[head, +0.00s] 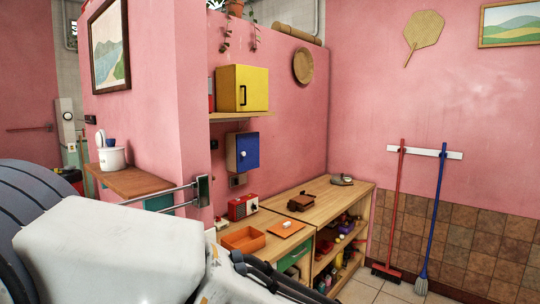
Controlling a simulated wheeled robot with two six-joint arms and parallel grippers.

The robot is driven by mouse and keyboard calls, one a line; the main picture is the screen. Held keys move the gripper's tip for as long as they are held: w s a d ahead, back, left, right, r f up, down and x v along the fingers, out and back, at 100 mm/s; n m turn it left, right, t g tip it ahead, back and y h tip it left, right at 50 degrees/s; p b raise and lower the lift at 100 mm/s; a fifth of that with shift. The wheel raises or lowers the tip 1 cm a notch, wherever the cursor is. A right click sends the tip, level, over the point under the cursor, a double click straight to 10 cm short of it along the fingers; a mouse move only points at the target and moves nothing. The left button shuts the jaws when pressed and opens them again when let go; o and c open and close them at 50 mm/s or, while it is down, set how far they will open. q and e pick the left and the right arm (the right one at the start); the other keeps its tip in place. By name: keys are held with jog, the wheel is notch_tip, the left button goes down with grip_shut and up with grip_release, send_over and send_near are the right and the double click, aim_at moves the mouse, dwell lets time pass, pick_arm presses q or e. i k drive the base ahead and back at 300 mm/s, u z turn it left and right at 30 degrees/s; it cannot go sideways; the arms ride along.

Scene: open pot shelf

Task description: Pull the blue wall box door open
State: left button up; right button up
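The blue wall box (231,151) hangs on the pink wall, below a small wooden shelf.
A yellow cabinet (239,88) stands on the wall shelf (229,116) above the box. Below are a wooden counter (334,193), a red radio (242,206) and an orange tray (243,240).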

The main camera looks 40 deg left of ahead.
aim_at(248, 144)
jog(key=z, duration=0.3)
jog(key=i, duration=1.6)
jog(key=u, duration=0.4)
jog(key=i, duration=0.85)
jog(key=u, duration=1.35)
jog(key=i, duration=0.75)
jog(key=u, duration=0.75)
